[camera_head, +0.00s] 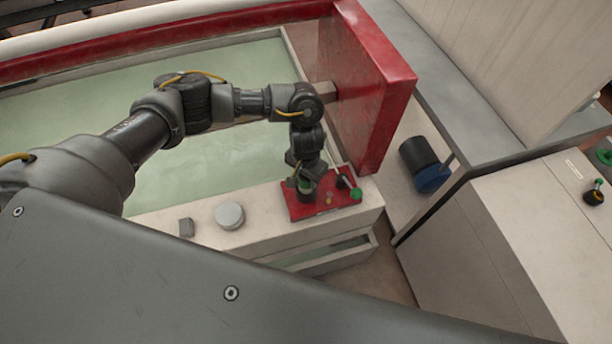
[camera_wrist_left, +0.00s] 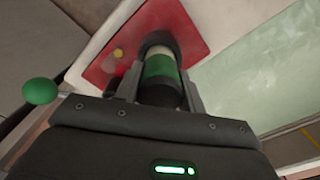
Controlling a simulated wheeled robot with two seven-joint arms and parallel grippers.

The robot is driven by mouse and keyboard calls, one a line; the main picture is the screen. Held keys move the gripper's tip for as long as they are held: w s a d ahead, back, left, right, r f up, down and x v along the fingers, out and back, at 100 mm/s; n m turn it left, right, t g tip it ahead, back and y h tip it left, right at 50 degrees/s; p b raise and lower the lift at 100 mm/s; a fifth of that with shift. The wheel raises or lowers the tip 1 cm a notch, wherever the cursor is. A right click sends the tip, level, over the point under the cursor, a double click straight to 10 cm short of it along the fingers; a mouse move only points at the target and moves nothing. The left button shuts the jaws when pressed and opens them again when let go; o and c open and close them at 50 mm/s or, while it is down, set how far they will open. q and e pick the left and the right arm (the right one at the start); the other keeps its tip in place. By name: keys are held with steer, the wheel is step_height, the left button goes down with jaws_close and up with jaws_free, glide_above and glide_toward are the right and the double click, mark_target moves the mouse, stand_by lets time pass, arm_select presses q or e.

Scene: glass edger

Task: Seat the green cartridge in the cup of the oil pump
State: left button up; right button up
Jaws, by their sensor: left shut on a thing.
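My left gripper (camera_head: 305,181) is shut on the green cartridge (camera_head: 305,188), over the left part of the oil pump's red base plate (camera_head: 320,207). The left wrist view shows the cartridge (camera_wrist_left: 160,67) between the two fingers, with a green band and a pale end away from the gripper. A dark rounded edge (camera_wrist_left: 157,37) shows around that far end, perhaps the cup. I cannot tell whether the cartridge is inside it or just above it. The pump's lever ends in a green knob (camera_head: 356,194), which also shows in the left wrist view (camera_wrist_left: 40,91). My right gripper is out of view.
The pump stands on a pale ledge (camera_head: 270,225) beside a tank of greenish water (camera_head: 230,75). A round white piece (camera_head: 230,215) and a small grey block (camera_head: 186,228) lie left of it. A red upright panel (camera_head: 370,90) rises close behind the pump.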

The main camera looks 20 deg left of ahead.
arm_select(q)
steer(key=shift+f+b, duration=0.6)
steer(key=shift+f, duration=0.7)
steer(key=o, duration=1.2)
steer(key=shift+o, duration=0.2)
step_height(320, 180, up, 11)
steer(key=shift+f+p, duration=0.1)
steer(key=shift+p, duration=0.7)
